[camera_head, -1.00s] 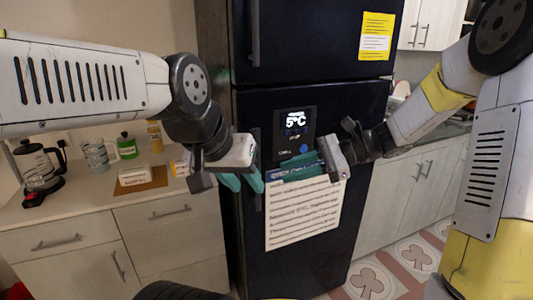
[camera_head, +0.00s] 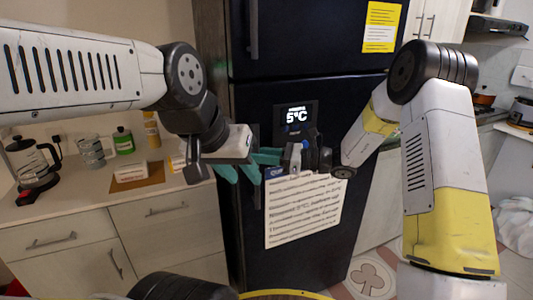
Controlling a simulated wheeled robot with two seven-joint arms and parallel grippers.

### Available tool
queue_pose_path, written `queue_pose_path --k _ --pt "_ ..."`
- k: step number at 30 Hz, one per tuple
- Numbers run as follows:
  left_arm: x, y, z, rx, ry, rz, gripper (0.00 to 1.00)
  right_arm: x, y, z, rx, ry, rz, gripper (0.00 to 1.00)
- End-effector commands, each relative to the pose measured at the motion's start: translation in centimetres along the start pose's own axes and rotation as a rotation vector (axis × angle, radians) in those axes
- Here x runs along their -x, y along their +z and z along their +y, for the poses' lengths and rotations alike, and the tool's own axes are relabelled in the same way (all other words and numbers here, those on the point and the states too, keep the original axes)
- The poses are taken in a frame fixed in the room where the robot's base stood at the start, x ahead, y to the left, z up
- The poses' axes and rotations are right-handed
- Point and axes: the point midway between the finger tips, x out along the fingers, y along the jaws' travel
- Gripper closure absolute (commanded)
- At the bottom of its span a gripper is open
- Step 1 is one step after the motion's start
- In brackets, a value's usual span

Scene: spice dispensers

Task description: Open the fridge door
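The black fridge has a lower door (camera_head: 350,125) that looks closed, with a lit 5°C display (camera_head: 296,117). The lower door's dark vertical handle (camera_head: 257,195) is near its left edge. My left gripper (camera_head: 239,172) is at the handle's left side, its two teal fingers apart. It covers part of the handle, and I cannot tell whether it touches. My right gripper (camera_head: 269,165) is in front of the door below the display, its teal fingers pointing left towards the handle. Its fingers overlap the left gripper's area, and their gap is unclear.
A paper sheet (camera_head: 305,212) is on the lower door. The upper door (camera_head: 310,40) has its own handle (camera_head: 254,30) and a yellow note (camera_head: 380,27). The left counter (camera_head: 85,205) holds a kettle (camera_head: 32,165), a glass jug (camera_head: 92,152) and a green bottle (camera_head: 124,142).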

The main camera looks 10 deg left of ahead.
Motion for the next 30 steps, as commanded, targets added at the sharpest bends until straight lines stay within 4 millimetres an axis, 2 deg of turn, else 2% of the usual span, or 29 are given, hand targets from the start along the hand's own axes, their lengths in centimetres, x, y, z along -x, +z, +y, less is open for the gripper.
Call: queue_pose_path --k 10,14,30 --pt "0.00 0.00 0.00 0.000 0.000 0.000 0.64 -0.56 0.01 -0.02 0.001 -0.001 0.000 0.75" --pt "0.00 0.00 0.00 0.000 0.000 0.000 0.64 -0.55 0.00 -0.02 0.001 -0.001 0.000 1.00" --pt "0.00 0.00 0.00 0.000 0.000 0.000 0.64 -0.52 0.00 -0.04 0.001 -0.001 0.001 1.00"
